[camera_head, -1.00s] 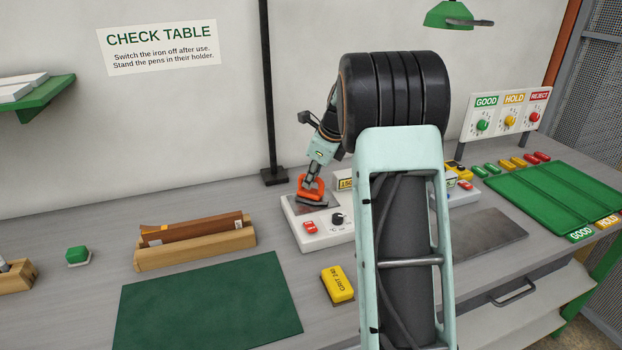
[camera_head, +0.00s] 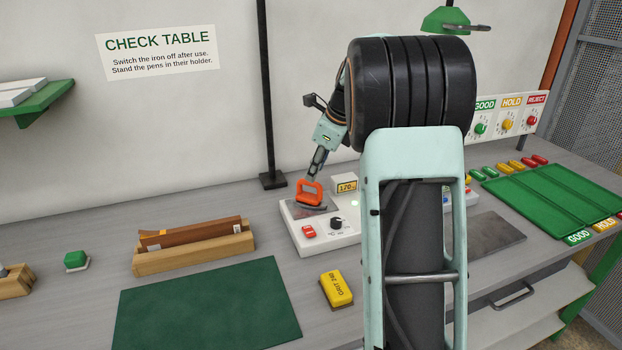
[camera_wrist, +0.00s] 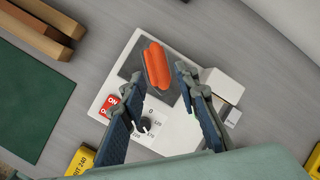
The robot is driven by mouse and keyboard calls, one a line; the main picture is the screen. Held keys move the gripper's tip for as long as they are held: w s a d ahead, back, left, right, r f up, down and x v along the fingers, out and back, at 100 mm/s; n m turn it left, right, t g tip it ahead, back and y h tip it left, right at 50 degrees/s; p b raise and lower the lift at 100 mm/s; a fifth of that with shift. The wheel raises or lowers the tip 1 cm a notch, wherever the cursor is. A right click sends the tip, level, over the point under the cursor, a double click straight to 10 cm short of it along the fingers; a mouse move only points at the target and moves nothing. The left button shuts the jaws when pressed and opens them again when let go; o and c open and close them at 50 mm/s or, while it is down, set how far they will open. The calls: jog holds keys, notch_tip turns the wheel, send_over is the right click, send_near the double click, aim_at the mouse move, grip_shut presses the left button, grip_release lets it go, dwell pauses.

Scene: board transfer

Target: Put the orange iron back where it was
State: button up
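The orange iron (camera_head: 311,191) sits on the dark plate of the white station (camera_head: 290,237), its orange handle uppermost. In the wrist view the iron (camera_wrist: 157,66) lies beyond my fingertips, with clear space on both sides. My gripper (camera_head: 313,174) is just above the handle. In the wrist view its fingers (camera_wrist: 158,88) are spread apart with nothing between them. The station has a red switch (camera_head: 309,231), a black dial (camera_head: 337,222) and a display (camera_head: 346,187) reading about 170. A green light (camera_head: 355,203) shows beside the display.
A yellow grit block (camera_head: 337,289) lies in front of the station. A wooden holder (camera_head: 195,255) and green mat (camera_head: 208,312) are at left. A green tray (camera_head: 550,195) is at right. My arm hides part of the station's right side.

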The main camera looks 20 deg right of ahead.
jog(key=shift+v, duration=2.75)
jog(key=shift+d, duration=0.1)
